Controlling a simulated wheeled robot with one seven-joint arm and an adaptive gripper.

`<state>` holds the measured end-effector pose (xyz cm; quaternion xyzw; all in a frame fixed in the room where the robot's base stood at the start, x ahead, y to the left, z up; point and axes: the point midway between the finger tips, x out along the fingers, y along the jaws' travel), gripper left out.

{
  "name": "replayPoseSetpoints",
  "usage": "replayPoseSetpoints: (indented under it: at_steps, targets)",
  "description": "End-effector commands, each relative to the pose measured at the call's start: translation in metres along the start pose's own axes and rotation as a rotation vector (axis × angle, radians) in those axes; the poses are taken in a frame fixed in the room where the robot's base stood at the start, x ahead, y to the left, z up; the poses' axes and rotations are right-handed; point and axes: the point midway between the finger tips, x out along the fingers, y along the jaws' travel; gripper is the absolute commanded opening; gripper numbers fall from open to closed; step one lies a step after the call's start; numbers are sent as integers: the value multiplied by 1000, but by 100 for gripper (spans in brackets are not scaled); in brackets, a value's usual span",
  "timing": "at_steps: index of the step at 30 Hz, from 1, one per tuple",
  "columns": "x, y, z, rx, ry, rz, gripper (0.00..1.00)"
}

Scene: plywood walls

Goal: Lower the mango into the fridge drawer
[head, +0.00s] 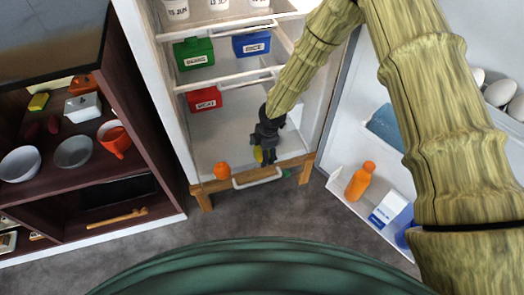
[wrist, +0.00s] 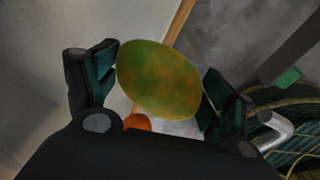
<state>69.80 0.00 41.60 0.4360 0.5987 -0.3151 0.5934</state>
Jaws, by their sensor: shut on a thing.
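The mango (wrist: 158,80) is yellow-green and sits between the two dark fingers of my gripper (wrist: 160,90) in the wrist view. In the head view the mango (head: 258,154) is a small yellow-green patch beside my gripper (head: 262,150), low in the open fridge. The fridge drawer (head: 283,170) is at the bottom of the fridge, with a wooden front edge and a pale handle (head: 258,179). My gripper is over the drawer area; whether the mango touches anything below is hard to tell. An orange fruit (head: 221,170) lies at the drawer's left; it also shows in the wrist view (wrist: 137,122).
Shelves above hold a green box (head: 194,54), a blue box (head: 251,44) and a red box (head: 204,100). The open fridge door (head: 345,182) at right holds an orange bottle (head: 360,180) and a carton (head: 388,208). A dark shelf unit with bowls (head: 73,151) stands left.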

Motion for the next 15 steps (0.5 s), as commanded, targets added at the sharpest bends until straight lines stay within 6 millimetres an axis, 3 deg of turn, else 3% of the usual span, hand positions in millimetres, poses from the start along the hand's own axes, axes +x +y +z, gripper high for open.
replayPoseSetpoints:
  at_steps: [15]
  targets:
    - [6,-1,1,0,0,0,51]
